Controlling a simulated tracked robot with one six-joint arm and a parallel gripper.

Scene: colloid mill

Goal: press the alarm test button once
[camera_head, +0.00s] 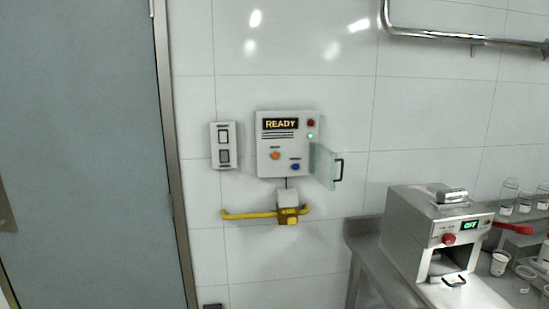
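A pale grey panel box (284,145) is mounted on the white tiled wall. Its black display (281,124) reads READY in yellow. An orange button (276,155) is at its lower left and a blue button (295,166) at its lower right. Their labels are too small to read, so I cannot tell which is the alarm test button. A red lamp or button (310,123) and a lit green lamp (310,135) are at the upper right. A clear cover with a dark handle (325,166) stands swung open at the panel's right. My gripper is not in view.
A white double switch (222,145) is left of the panel. A yellow pipe (245,215) with a grey box (288,198) is below it. A steel machine (433,232) reading OFF stands on the steel bench (367,262) at right, beside glassware. A grey door (80,150) is at left.

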